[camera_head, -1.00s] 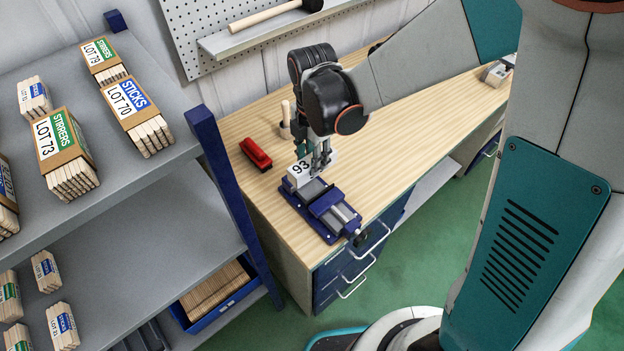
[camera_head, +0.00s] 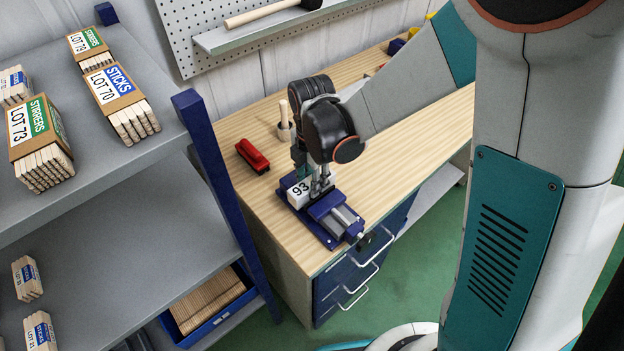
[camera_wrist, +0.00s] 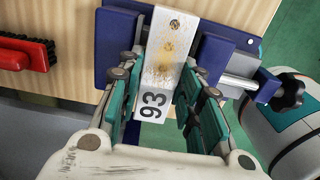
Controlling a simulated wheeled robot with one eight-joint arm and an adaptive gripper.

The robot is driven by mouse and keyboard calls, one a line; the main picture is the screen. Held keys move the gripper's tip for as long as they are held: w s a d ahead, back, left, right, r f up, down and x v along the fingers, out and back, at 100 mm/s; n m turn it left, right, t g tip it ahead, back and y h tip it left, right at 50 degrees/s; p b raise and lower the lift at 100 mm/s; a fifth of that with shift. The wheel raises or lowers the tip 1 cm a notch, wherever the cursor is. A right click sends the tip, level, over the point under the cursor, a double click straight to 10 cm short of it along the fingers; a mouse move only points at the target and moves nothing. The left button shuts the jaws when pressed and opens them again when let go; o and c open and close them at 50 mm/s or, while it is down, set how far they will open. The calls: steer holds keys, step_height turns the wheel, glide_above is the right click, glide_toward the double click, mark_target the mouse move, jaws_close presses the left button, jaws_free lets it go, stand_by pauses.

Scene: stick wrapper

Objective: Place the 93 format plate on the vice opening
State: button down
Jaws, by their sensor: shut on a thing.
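The 93 format plate (camera_head: 298,192) is a pale block with a black "93" on its front face. The wrist view shows its worn, speckled top (camera_wrist: 170,50) and the number label (camera_wrist: 153,103). My gripper (camera_head: 318,183) is shut on the plate, with one finger on each side, as the wrist view (camera_wrist: 165,78) shows. The blue vice (camera_head: 330,212) sits on the bench, and the plate is at its far-left end. In the wrist view the plate lies between the vice's blue blocks (camera_wrist: 116,45). I cannot tell whether it rests on the vice.
A red brush (camera_head: 253,156) lies on the wooden bench (camera_head: 400,140) left of the vice. Grey shelves (camera_head: 110,225) with stick bundles stand at left. The bench right of the vice is clear.

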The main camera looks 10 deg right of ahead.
steer(key=shift+f, duration=0.2)
steer(key=c, duration=1.1)
jaws_free()
steer(key=shift+r, duration=0.1)
steer(key=shift+r, duration=0.1)
step_height(320, 180, up, 12)
steer(key=p, duration=0.2)
steer(key=shift+p, duration=0.4)
